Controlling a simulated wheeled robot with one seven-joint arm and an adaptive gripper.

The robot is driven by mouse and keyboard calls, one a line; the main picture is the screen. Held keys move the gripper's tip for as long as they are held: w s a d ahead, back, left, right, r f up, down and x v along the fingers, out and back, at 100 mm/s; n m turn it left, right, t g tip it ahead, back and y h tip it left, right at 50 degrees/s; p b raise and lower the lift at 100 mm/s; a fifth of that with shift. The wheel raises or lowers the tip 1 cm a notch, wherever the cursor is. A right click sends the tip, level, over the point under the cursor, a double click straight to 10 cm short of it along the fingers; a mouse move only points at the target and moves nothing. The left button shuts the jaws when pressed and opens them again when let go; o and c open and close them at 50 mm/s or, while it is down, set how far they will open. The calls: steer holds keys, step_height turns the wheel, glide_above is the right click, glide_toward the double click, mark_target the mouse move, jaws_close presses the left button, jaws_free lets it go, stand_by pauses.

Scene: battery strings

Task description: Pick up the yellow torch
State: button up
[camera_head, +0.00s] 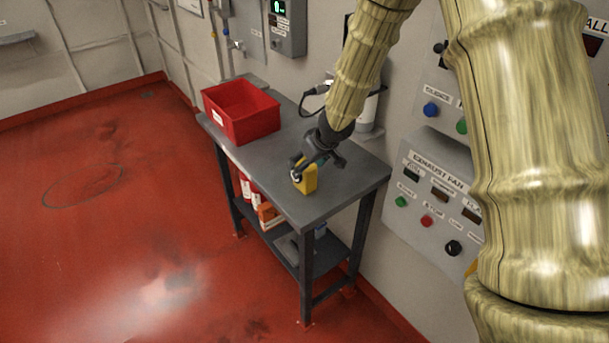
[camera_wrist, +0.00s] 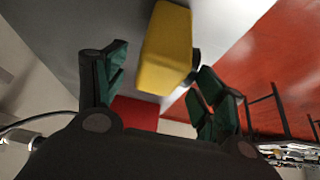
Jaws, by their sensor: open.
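The yellow torch (camera_head: 307,179) is a boxy yellow body standing on the grey bench near its front edge. In the wrist view the torch (camera_wrist: 167,50) shows large, with a dark round part on its right side. My gripper (camera_head: 317,166) is right at the torch, above and behind it in the head view. In the wrist view my gripper (camera_wrist: 157,75) is open, with one green-padded finger on each side of the torch's lower end. Gaps show on the left; the right finger looks close to the dark part. I cannot tell whether they touch.
A red bin (camera_head: 241,110) stands at the far left of the bench (camera_head: 335,196). A white cylinder with a cable (camera_head: 368,107) is at the wall behind. An exhaust fan control panel (camera_head: 437,194) is on the wall at right. The bench's front right is clear.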

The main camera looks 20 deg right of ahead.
steer(key=shift+x, duration=1.1)
steer(key=c, duration=1.4)
steer(key=shift+o, duration=0.2)
